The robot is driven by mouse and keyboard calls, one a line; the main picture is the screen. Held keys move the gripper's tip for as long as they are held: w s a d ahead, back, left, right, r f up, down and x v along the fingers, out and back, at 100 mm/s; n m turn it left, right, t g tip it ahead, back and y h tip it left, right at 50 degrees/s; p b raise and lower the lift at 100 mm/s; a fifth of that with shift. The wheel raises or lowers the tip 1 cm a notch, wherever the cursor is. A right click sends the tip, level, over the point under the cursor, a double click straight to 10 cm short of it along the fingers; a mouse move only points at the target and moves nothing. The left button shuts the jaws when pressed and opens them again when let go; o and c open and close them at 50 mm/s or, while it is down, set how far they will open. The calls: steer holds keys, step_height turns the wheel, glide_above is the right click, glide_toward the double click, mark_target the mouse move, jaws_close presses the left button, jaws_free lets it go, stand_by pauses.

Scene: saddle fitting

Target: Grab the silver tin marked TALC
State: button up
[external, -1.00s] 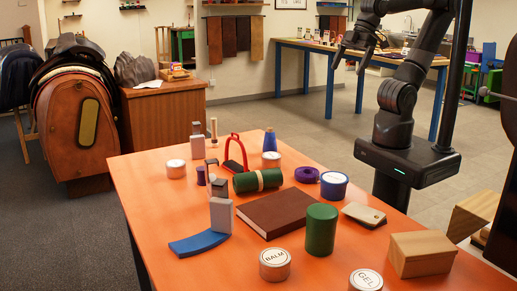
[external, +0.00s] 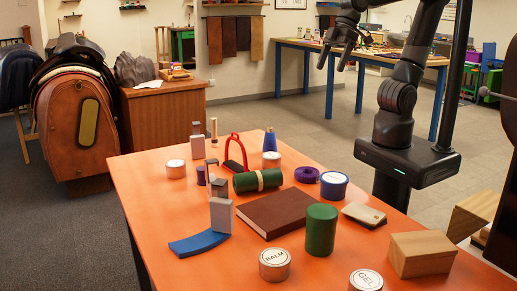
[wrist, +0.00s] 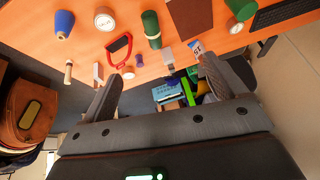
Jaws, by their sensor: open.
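A silver tin (external: 176,169) with a white lid stands at the far left of the orange table; its label is too small to read. Two other silver tins stand at the near edge, one marked BALM (external: 274,265) and one marked GEL (external: 366,281). No label reading TALC is legible. My gripper (external: 334,65) is open and empty, held high beyond the table's far right side, apart from every tin. In the wrist view both fingers of my gripper (wrist: 157,78) are spread. A white-lidded tin (wrist: 104,19) shows at the top there, its lettering unclear.
A green roll (external: 258,180), brown book (external: 277,213), green cylinder (external: 321,230) and wooden box (external: 421,254) crowd the rest.

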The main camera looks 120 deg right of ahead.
steer(key=w+d+m, duration=0.2)
steer(key=w+d, duration=0.2)
steer(key=w, duration=0.7)
steer(key=m+g+h, duration=0.2)
steer(key=m+h, duration=0.1)
steer(key=m, duration=0.2)
glide_above(176, 163)
steer(key=s+a, duration=0.3)
steer(key=s, duration=0.1)
step_height(176, 163, down, 24)
steer(key=shift+h, duration=0.3)
steer(key=x, duration=0.6)
steer(key=shift+w+d+f, duration=0.2)
steer(key=shift+d, duration=0.05)
steer(key=shift+w+x, duration=0.15)
steer(key=shift+x, duration=1.15)
steer(key=shift+w+x, duration=0.1)
steer(key=shift+x, duration=1.25)
steer(key=shift+r, duration=0.1)
steer(key=c, duration=1.2)
